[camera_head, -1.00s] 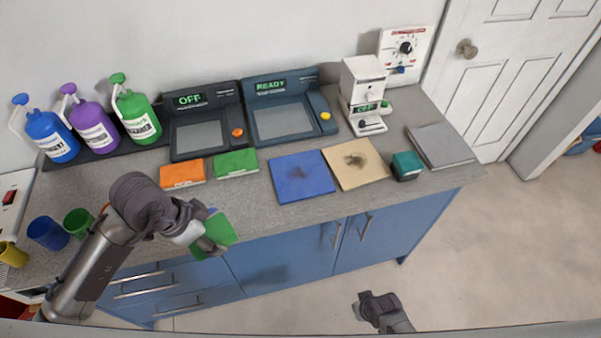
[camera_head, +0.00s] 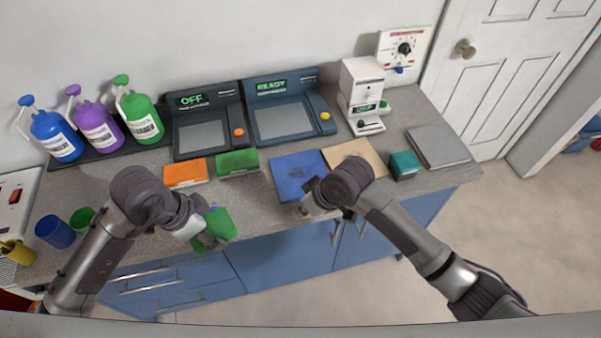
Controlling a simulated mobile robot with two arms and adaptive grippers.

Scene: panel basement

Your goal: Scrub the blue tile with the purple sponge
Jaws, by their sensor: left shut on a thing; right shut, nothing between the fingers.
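The blue tile (camera_head: 290,174) lies flat on the grey counter, with a faint dark smudge on it. My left gripper (camera_head: 208,232) is shut on a green sponge-like block (camera_head: 222,224), held at the counter's front edge, left of the tile. I see no purple sponge; the held block looks green. My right gripper (camera_head: 312,206) is shut and empty. It is at the tile's lower right corner and hides part of it; I cannot tell whether it touches the tile.
A tan stained tile (camera_head: 350,151) adjoins the blue one. An orange sponge (camera_head: 186,172), a green sponge (camera_head: 237,163) and a teal block (camera_head: 404,164) lie nearby. Spray bottles (camera_head: 97,125), two dark machines (camera_head: 287,114), a white dispenser (camera_head: 361,88) and cups (camera_head: 55,232) line the counter.

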